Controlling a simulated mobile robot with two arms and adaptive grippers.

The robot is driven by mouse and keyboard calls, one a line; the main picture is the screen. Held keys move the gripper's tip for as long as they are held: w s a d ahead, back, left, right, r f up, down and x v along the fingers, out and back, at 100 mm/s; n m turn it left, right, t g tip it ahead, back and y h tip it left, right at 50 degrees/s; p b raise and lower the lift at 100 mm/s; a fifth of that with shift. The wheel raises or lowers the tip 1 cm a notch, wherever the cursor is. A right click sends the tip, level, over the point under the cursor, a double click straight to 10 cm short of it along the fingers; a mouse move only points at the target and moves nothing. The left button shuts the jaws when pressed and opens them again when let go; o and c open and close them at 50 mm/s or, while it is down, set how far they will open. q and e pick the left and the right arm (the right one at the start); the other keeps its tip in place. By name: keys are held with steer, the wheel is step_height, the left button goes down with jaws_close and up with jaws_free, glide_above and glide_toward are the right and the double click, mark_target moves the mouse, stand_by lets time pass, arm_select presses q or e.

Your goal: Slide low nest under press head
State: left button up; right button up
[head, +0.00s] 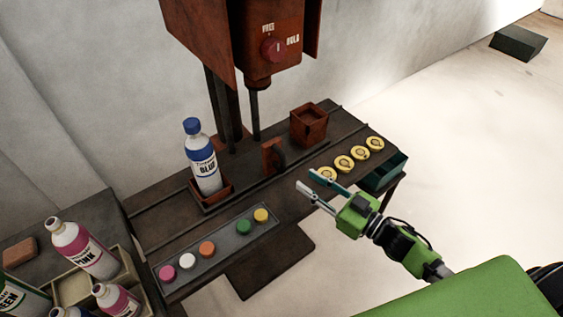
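The press head (258,83) hangs from a rust-red housing over the middle of a dark bench. A low-walled rusty holder (221,191), which looks like the low nest, sits on the bench to the left of the head, with a blue-capped bottle (205,165) upright in it. A taller, square rusty nest (309,126) stands to the right of the head. A rusty upright piece with a dark handle (273,156) stands between them. My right gripper (304,179) is open and empty, in front of and right of this piece, apart from it. My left gripper is out of view.
A grey tray of coloured caps (216,249) lies along the bench's front left. Several yellow discs (343,163) line the right part, above a dark green bin (384,178). Pink bottles (83,249) stand in a crate at lower left. A selector knob (273,49) is on the housing.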

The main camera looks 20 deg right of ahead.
mark_target(285, 166)
steer(key=p+x, duration=0.1)
steer(key=x, duration=0.9)
steer(key=shift+w, duration=0.1)
jaws_close()
